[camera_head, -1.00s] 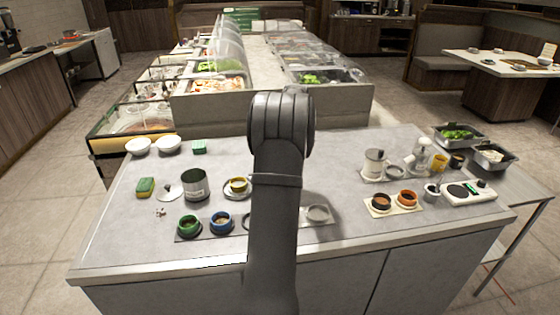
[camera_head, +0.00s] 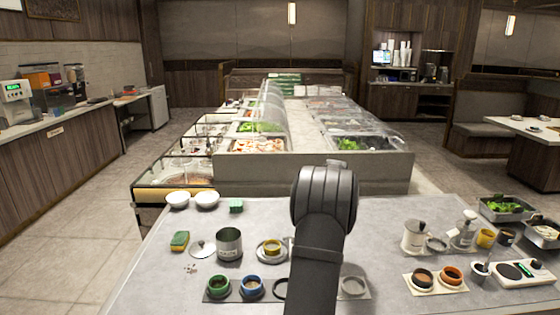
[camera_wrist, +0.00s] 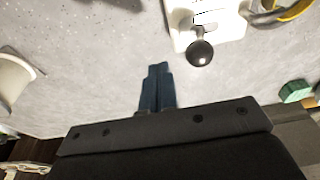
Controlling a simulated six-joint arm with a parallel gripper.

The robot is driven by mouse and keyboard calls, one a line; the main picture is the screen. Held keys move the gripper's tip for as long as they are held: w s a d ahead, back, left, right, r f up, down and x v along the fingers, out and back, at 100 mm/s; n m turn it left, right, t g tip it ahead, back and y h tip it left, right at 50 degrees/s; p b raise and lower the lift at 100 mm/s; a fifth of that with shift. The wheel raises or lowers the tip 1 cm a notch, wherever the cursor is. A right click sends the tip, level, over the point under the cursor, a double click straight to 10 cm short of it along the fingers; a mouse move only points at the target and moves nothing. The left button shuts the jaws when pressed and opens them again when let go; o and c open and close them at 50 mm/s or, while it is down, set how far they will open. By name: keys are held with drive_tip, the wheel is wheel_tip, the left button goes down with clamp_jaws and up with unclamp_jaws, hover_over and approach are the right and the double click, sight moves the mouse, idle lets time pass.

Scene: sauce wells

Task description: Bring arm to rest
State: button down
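My gripper (camera_wrist: 157,90) shows in the wrist view with its two dark blue fingers together and nothing visible between them. It is above the grey counter (camera_wrist: 100,60), apart from the things on it. In the head view my grey arm stands upright at the middle front, and it hides the gripper and part of the counter (camera_head: 385,220).
A dark ball knob (camera_wrist: 200,53) over a pale piece lies just beyond the fingers; a green block (camera_wrist: 295,91) is right.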

drive_tip(key=f, duration=0.3)
drive_tip(key=shift+a, duration=0.55)
